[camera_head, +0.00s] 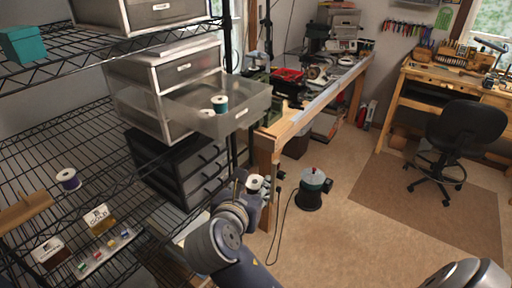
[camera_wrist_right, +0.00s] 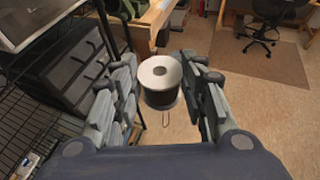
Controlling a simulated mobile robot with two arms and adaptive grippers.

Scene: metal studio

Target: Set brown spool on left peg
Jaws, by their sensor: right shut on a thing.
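My right gripper (camera_head: 254,189) is shut on a spool (camera_head: 256,181) with a pale round top, held in the air right of the wire shelf. In the right wrist view the spool (camera_wrist_right: 160,72) sits between the two fingers, its white end with a dark centre facing the camera. Its side looks dark, so I take it for the brown spool. A purple spool (camera_head: 68,179) stands on the wire shelf at left. A teal spool (camera_head: 220,104) stands in the pulled-out drawer. No left peg can be made out. My left gripper is not in view.
The wire shelf (camera_head: 60,128) also carries a wooden piece (camera_head: 25,210), small labelled boxes (camera_head: 98,220) and a strip of small coloured spools (camera_head: 108,252). An open clear drawer (camera_head: 245,101) juts out above my right gripper.

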